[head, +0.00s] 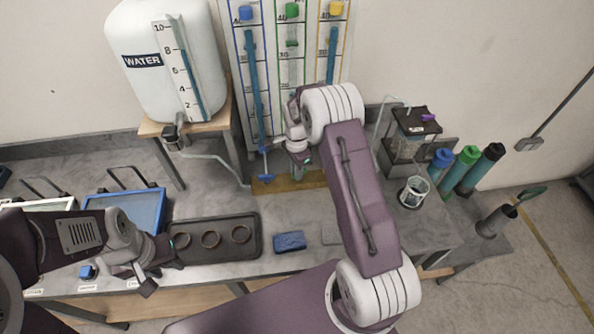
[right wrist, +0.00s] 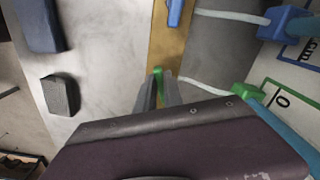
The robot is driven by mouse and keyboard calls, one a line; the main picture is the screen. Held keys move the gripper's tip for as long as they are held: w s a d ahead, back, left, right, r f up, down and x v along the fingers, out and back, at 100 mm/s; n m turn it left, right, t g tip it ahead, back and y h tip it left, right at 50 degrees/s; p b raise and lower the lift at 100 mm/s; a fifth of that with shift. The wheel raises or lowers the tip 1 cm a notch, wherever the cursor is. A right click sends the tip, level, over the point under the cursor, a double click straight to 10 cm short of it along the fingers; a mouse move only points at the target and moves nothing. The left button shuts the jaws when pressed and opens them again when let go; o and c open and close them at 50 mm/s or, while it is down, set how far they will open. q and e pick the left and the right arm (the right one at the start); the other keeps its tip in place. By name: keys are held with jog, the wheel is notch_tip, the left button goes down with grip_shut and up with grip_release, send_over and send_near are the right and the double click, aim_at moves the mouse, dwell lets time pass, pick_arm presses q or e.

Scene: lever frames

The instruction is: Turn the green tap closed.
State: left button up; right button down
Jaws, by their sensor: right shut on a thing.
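The green tap (right wrist: 158,72) shows in the right wrist view as a small green tip between my right gripper's fingers, over a wooden strip. The fingers are shut on it and hide most of it. In the head view, my right gripper (head: 298,170) points down at the foot of the green gauge column (head: 292,60), and the tap is hidden behind it. My left gripper (head: 147,278) hangs at the lower left, near the black tray and away from the tap. Whether it is open I cannot tell.
The blue tap (head: 265,150) stands left of my right gripper; its handle (right wrist: 175,12) also shows in the wrist view. A hose runs to a green fitting (right wrist: 242,94). A water tank (head: 165,60), black tray (head: 212,240), blue sponge (head: 289,241) and jar (head: 413,191) stand around.

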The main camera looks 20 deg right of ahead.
jog(key=shift+w+m, duration=0.2)
jog(key=shift+m, duration=2)
jog(key=c, duration=1.5)
grip_release()
jog(key=shift+d, duration=0.1)
jog(key=shift+o, duration=0.2)
notch_tip(320, 180, up, 8)
jog(key=shift+r+b, duration=0.15)
jog(key=shift+b, duration=0.5)
jog(key=shift+r, duration=0.4)
